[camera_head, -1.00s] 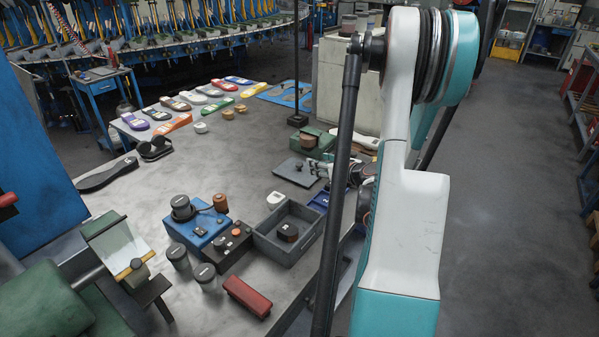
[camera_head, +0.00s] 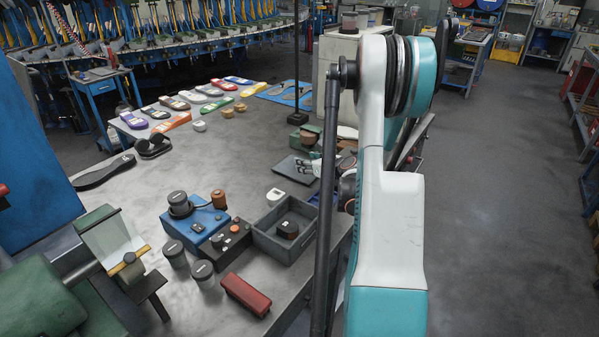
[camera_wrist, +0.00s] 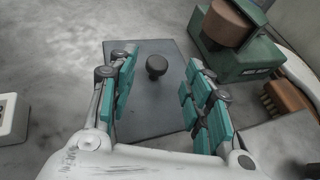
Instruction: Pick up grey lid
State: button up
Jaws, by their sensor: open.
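The grey lid (camera_wrist: 150,115) is a flat dark plate with a round black knob (camera_wrist: 157,66), lying on the table. In the head view the lid (camera_head: 292,170) lies near the table's right side, partly covered by my gripper. My gripper (camera_wrist: 159,62) is open and empty above the lid. In the wrist view its teal-padded fingers stand to the left and right of the knob, with space on both sides. I cannot tell the height of the fingertips above the lid.
A green fixture with a brown cylinder (camera_wrist: 229,22) stands close to the right finger. A brown brush-like block (camera_wrist: 287,100) lies further right. A white item (camera_wrist: 12,118) is at left. A grey open bin (camera_head: 270,240) stands nearer in the head view.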

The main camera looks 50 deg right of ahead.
jog(key=b+x, duration=0.1)
jog(key=x, duration=0.2)
jog(key=shift+w+a+f, duration=0.1)
jog(key=shift+f, duration=0.15)
jog(key=shift+r, duration=0.1)
grip_shut()
